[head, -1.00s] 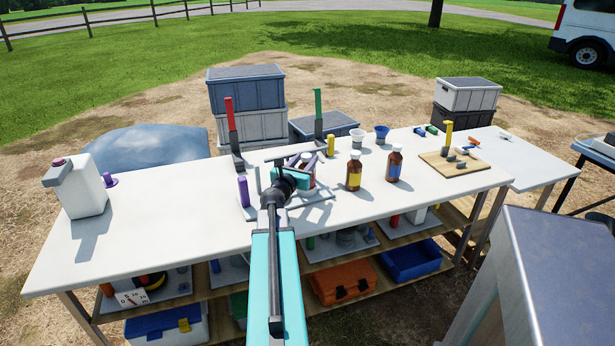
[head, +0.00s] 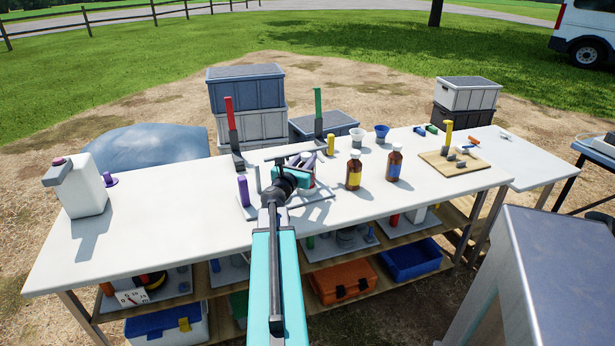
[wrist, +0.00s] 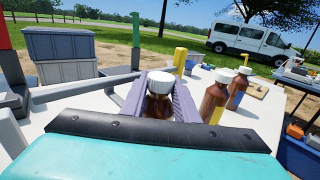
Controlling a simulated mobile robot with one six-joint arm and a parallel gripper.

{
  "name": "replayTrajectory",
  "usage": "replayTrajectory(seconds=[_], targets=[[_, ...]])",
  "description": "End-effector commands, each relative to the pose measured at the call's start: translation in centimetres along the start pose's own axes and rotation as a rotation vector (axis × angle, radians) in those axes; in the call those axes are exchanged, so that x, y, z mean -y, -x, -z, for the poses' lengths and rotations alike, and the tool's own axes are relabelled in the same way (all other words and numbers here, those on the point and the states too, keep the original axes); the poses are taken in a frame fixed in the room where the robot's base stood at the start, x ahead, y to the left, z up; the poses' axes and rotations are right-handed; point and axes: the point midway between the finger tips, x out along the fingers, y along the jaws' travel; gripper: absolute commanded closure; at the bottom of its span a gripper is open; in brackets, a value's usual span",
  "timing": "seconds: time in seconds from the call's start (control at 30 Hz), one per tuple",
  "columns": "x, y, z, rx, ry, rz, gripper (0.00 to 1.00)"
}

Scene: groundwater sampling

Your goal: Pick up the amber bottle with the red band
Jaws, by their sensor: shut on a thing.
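My gripper (wrist: 158,98) has its purple fingers closed on either side of an amber bottle (wrist: 158,107) with a white cap, seen upright in the wrist view. Its lower part and band are hidden behind my gripper there. In the head view my gripper (head: 306,168) is over the grey rack on the table, and my wrist covers most of the held bottle. I cannot tell whether the bottle is clear of its support. Two other amber bottles stand to the right, one with a yellow band (head: 354,175) and one with a blue band (head: 393,170).
Red (head: 231,117) and green (head: 318,106) upright posts stand behind my gripper. A purple post (head: 243,191) is to its left. A white jug (head: 84,192) stands at the far left. A wooden board (head: 437,164) lies right. The table (head: 160,205) is clear at left centre.

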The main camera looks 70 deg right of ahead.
Motion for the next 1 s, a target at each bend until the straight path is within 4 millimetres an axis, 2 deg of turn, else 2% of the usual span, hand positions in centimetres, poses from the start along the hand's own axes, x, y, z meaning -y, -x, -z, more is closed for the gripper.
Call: replayTrajectory(seconds=[0.57, 1.0], targets=[[-0.1, 0.0, -0.4, 0.001, 0.000, -0.001, 1.00], [-0.4, 0.2, -3.5, 0.001, 0.001, -0.005, 1.00]])
